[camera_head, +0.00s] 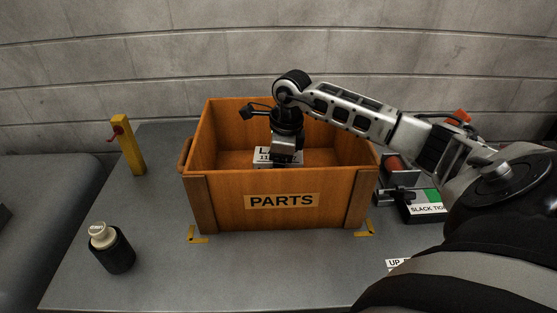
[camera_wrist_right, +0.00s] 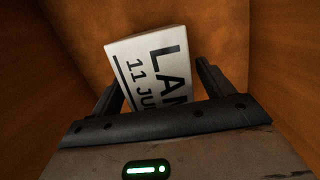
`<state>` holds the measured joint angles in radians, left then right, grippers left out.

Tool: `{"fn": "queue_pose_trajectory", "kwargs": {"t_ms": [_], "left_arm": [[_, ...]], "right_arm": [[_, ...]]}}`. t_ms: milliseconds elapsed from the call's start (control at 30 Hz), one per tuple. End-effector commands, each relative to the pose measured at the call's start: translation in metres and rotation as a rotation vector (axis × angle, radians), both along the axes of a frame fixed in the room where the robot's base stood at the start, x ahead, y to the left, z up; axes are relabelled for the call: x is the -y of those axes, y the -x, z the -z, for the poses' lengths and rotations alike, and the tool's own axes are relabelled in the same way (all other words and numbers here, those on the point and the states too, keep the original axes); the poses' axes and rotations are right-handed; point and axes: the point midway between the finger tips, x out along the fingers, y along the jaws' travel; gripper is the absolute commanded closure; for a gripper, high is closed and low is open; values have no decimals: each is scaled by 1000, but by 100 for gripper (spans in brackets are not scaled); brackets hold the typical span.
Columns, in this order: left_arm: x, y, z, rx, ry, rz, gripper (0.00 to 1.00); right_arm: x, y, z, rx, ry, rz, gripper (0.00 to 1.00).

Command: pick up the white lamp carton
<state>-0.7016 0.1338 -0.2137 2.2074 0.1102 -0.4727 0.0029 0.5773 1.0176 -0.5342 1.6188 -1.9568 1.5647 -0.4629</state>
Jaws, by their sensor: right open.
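The white lamp carton (camera_head: 268,157) lies inside the brown wooden parts crate (camera_head: 336,205), partly hidden by my right gripper in the head view. In the right wrist view the carton (camera_wrist_right: 151,63) shows its white face with dark print, and it sits tilted between the fingers. My right gripper (camera_wrist_right: 160,80) is open, with one finger on each side of the carton; I cannot tell whether either touches it. In the head view my right gripper (camera_head: 285,155) reaches down into the crate over the carton. My left gripper is not in view.
The crate walls stand close around my right gripper. A yellow post (camera_head: 131,154) stands at the back left, and a dark bottle with a pale cap (camera_head: 112,250) at the front left. A device labelled slack (camera_head: 425,207) is right of the crate.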

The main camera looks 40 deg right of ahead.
Motion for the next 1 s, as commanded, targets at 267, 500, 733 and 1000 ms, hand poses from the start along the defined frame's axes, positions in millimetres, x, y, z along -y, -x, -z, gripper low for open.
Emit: {"fn": "queue_pose_trajectory", "kwargs": {"t_ms": [267, 500, 733, 1000], "left_arm": [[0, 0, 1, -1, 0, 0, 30], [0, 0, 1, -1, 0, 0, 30], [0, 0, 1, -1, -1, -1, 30], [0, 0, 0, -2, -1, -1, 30]], "right_arm": [[0, 0, 1, 1, 1, 0, 34], [0, 0, 0, 1, 1, 0, 72], [0, -1, -4, 3, 2, -1, 72], [1, -1, -53, 7, 1, 0, 72]]}}
